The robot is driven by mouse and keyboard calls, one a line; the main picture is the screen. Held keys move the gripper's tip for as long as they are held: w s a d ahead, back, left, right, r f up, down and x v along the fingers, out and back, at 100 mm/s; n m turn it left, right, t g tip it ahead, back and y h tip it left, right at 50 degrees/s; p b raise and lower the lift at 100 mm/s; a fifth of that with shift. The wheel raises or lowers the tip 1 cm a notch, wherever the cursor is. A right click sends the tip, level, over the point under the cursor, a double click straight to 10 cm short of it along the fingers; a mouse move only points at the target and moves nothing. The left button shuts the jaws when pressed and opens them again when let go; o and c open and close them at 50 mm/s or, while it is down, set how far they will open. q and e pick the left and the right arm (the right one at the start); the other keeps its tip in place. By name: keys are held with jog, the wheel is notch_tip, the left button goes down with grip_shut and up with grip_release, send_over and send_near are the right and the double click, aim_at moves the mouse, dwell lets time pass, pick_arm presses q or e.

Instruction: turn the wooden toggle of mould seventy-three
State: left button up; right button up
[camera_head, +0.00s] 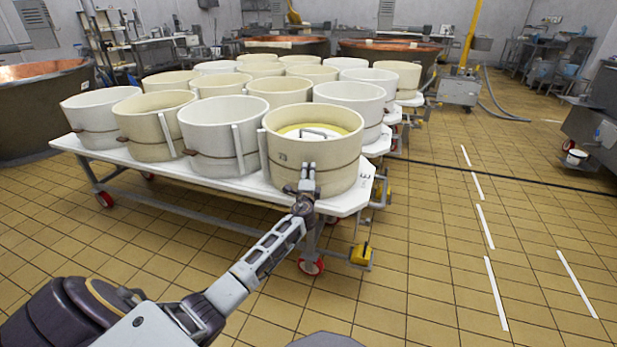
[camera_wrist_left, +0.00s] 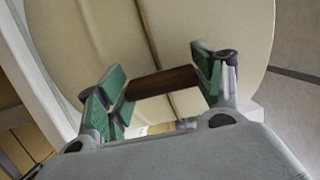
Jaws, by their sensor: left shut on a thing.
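Mould seventy-three (camera_head: 340,165), a cream round mould marked 73, stands upright at the front right corner of the white table. A yellowish disc with a metal handle sits in it. My left gripper (camera_head: 308,170) is at its front wall. In the left wrist view the dark brown wooden toggle (camera_wrist_left: 163,83) lies across the cord on the mould's wall (camera_wrist_left: 200,25). The green pads of my left gripper (camera_wrist_left: 160,92) are shut on its two ends. In the head view the gripper hides the toggle. My right gripper is not in view.
Several cream and white moulds (camera_head: 222,130) crowd the white wheeled table (camera_head: 345,203) behind and left of this one. Copper vats (camera_head: 285,44) stand at the back and left. The tiled floor (camera_head: 440,260) at right is open.

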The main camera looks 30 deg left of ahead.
pick_arm(q)
jog(key=o, duration=1)
jog(key=shift+s+d, duration=0.1)
jog(key=shift+s, duration=0.05)
jog(key=shift+v, duration=5.85)
